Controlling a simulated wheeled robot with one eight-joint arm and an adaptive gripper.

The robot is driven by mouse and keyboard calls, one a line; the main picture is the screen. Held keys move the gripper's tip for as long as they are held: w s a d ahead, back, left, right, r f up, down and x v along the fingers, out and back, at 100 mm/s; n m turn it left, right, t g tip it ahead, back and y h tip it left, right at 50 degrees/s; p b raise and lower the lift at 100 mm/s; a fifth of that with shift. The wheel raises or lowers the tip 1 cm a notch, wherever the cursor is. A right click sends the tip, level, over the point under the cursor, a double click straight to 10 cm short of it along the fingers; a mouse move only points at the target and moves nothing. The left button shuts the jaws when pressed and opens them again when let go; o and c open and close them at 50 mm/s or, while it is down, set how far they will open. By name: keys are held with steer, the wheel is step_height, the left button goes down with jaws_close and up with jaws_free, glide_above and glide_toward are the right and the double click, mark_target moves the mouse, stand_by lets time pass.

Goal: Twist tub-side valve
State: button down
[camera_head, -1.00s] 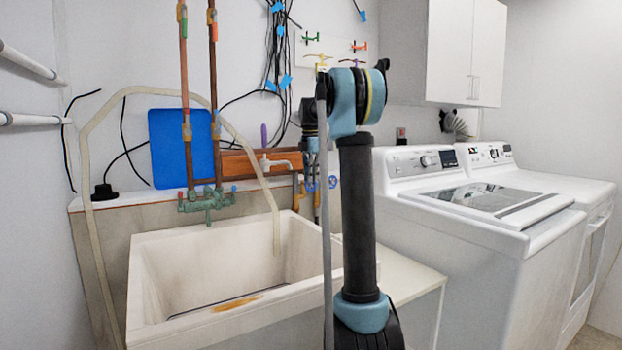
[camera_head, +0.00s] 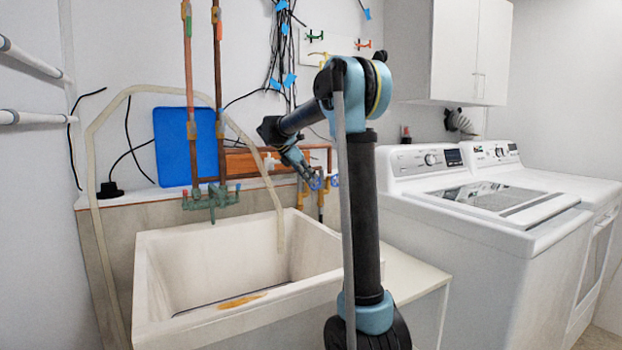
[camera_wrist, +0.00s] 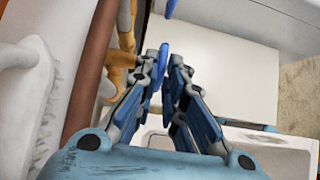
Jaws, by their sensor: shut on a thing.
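Two blue-handled valves sit on brass pipes at the right end of the tub's back edge. In the head view, the nearer blue valve handle (camera_head: 316,184) is at my gripper (camera_head: 306,174), and the other blue handle (camera_head: 334,180) is just to its right. In the wrist view, my gripper (camera_wrist: 164,66) has its two fingertips on either side of the upright blue handle (camera_wrist: 163,58), shut on it. The brass valve body (camera_wrist: 121,60) is left of the fingers. The second blue handle (camera_wrist: 170,8) shows at the top edge, apart from the fingers.
The white tub (camera_head: 160,290) stands below and left of my arm, with a beige hose (camera_head: 281,230) hanging into it. Green pipework with taps (camera_head: 211,200) is behind the tub. A white washer (camera_head: 470,240) stands to the right.

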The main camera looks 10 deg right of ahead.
steer(key=shift+w+a+f+h, duration=0.1)
steer(key=shift+a+f+h, duration=0.05)
steer(key=shift+a+h, duration=0.2)
stand_by(0.4)
steer(key=c, duration=1.7)
jaws_free()
steer(key=shift+f, duration=0.1)
steer(key=shift+d, duration=0.1)
steer(key=shift+v, duration=3.7)
steer(key=shift+f, duration=0.15)
